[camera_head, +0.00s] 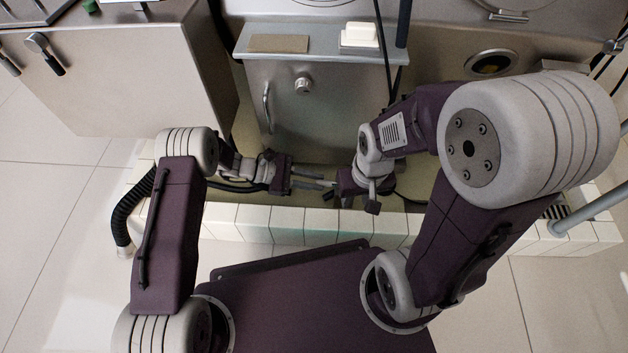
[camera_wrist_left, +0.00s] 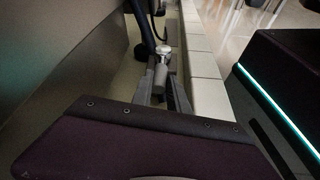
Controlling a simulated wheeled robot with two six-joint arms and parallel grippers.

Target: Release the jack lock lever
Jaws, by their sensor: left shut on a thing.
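My left gripper (camera_head: 332,183) reaches rightward, low in the trough between the steel cabinet and the tiled curb. In the left wrist view its fingers (camera_wrist_left: 165,88) are shut on a short grey cylindrical piece (camera_wrist_left: 161,76) with a shiny rounded top, which looks like the jack lock lever. In the head view this piece is too small and covered to make out. My right gripper (camera_head: 372,205) is just right of the left one, close to the curb; its fingertips are not clear enough to tell open from shut.
The white tiled curb (camera_head: 281,222) runs along the near side of both grippers. The steel cabinet (camera_head: 325,110) with a handle and knob stands behind. Black hoses and cables (camera_head: 385,45) hang at its right. The trough is narrow, with little free room.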

